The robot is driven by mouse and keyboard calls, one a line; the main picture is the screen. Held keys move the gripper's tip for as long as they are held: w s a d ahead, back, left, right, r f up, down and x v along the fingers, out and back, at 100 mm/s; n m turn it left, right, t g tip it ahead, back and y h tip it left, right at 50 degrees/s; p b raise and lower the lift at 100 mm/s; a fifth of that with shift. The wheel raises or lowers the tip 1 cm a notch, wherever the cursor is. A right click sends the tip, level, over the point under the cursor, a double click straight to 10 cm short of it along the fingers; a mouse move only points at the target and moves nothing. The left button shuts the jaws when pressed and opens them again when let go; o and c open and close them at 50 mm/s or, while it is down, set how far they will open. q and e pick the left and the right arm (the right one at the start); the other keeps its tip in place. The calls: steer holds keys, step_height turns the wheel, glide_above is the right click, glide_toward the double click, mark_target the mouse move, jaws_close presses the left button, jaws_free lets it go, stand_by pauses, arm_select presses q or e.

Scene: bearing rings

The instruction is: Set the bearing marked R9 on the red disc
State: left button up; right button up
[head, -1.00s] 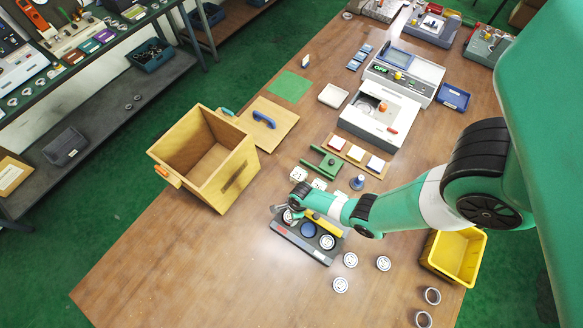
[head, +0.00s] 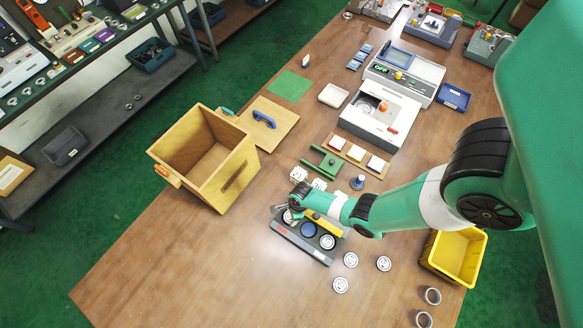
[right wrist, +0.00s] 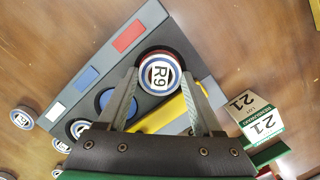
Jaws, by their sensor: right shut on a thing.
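My right gripper (right wrist: 160,76) is shut on the bearing marked R9 (right wrist: 160,73), which has a white face with a dark ring. The bearing is at the red-labelled end of a grey tray (right wrist: 165,28), over the place where the red disc lies. The bearing hides most of that disc, and I cannot tell whether it touches it. The tray's blue disc (right wrist: 104,99) is bare beside it. Another bearing (right wrist: 77,128) sits at the tray's far end. In the head view the right gripper (head: 291,211) is over the tray's left end. My left gripper is not in view.
Loose marked bearings (head: 340,285) lie in front of the tray, with bare rings (head: 432,296) further right. A yellow bar (right wrist: 160,114) lies close beside the gripper, near white numbered blocks (right wrist: 262,125). A yellow bin (head: 431,262) stands right, a wooden box (head: 235,178) left.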

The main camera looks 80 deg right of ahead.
steer(key=o, duration=1.6)
steer(key=shift+a, duration=0.1)
steer(key=shift+w+r+p, duration=0.1)
steer(key=shift+r+p, duration=0.55)
steer(key=shift+d+r+p, duration=0.2)
steer(key=shift+r+p, duration=0.65)
step_height(320, 180, up, 4)
steer(key=p, duration=0.4)
steer(key=shift+a+r, duration=0.1)
